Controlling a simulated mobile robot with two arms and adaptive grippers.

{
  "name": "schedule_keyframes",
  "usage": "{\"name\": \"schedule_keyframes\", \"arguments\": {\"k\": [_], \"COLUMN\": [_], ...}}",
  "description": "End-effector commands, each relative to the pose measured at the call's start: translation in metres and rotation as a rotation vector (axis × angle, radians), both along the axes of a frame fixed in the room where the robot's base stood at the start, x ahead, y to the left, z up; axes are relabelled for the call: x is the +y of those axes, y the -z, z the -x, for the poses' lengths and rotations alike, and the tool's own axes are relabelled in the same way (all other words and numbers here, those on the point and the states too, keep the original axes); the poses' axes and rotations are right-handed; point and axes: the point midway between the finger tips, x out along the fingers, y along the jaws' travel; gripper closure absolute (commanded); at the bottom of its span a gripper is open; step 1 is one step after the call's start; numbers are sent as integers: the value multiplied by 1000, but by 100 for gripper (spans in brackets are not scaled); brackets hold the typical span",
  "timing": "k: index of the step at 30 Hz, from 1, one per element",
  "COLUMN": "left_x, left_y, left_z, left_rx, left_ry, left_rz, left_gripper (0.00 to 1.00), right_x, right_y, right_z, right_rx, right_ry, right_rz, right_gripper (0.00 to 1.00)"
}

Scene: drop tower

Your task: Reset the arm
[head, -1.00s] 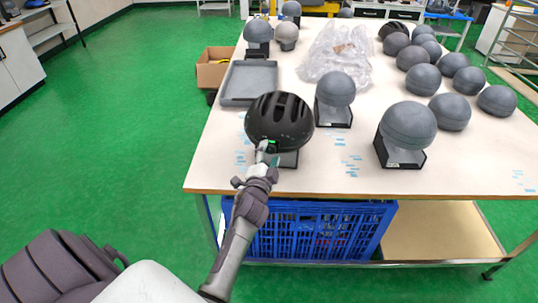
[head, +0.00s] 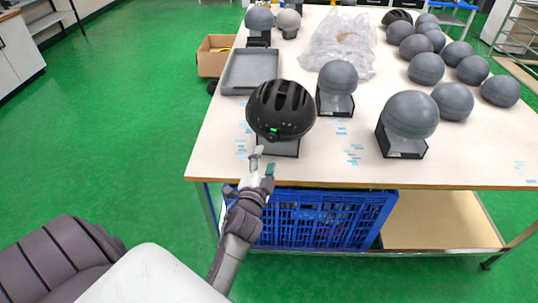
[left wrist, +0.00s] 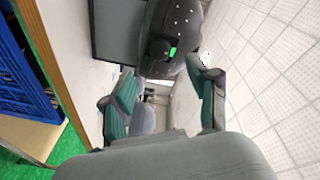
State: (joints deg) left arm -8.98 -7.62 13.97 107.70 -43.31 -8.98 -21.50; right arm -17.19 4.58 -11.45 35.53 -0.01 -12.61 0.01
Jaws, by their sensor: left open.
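My left gripper (head: 262,168) is open and empty in the head view, just in front of the black helmet and near the table's front edge. The black helmet (head: 281,106) sits on a headform stand (head: 284,149), with a small green light at its rim. In the left wrist view the gripper's two fingers (left wrist: 160,95) are spread apart, and the helmet (left wrist: 176,38) shows beyond them, apart from the fingers. My right gripper is not in view.
The white table (head: 220,150) holds several grey headforms (head: 410,115), a grey tray (head: 250,72) and a clear plastic bag (head: 338,45). A blue crate (head: 320,218) sits under the table. A cardboard box (head: 213,56) stands left of the table. Green floor at left is clear.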

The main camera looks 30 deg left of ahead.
Motion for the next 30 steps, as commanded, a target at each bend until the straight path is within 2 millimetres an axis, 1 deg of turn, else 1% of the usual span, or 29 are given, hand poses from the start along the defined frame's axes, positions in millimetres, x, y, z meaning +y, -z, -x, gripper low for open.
{"name": "schedule_keyframes", "arguments": {"k": [6, 8, 11, 14, 15, 16, 17, 18, 20, 21, 23, 24, 26, 27, 29, 30], "left_x": [0, -1, -9, -26, -34, -42, -49, -59, -72, -81, -92, -99, -108, -114, -120, -122], "left_y": [0, 4, 28, 79, 105, 126, 148, 177, 218, 245, 284, 308, 344, 366, 397, 415], "left_z": [0, -1, -2, -1, 2, 6, 11, 19, 35, 48, 70, 88, 117, 138, 171, 196], "left_rx": [0, 6, 41, 122, 163, 197, 234, 284, 360, 410, 488, 540, 620, 672, 750, 802], "left_ry": [0, 3, 23, 60, 75, 87, 95, 105, 114, 116, 112, 105, 88, 74, 47, 24], "left_rz": [0, 5, 46, 132, 178, 214, 252, 300, 373, 418, 483, 526, 585, 622, 674, 706], "left_gripper": [40, 40, 40, 40, 40, 40, 40, 40, 40, 40, 40, 40, 40, 40, 40, 40], "right_x": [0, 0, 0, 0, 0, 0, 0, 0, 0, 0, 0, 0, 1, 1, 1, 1], "right_y": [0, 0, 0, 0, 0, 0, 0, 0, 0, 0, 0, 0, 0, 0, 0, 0], "right_z": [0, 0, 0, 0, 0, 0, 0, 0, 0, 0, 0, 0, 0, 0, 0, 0], "right_rx": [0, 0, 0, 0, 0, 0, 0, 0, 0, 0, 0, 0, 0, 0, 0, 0], "right_ry": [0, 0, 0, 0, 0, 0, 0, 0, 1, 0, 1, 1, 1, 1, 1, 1], "right_rz": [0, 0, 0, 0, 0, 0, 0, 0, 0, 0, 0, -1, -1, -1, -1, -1], "right_gripper": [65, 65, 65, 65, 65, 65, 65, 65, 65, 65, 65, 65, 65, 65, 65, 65]}}
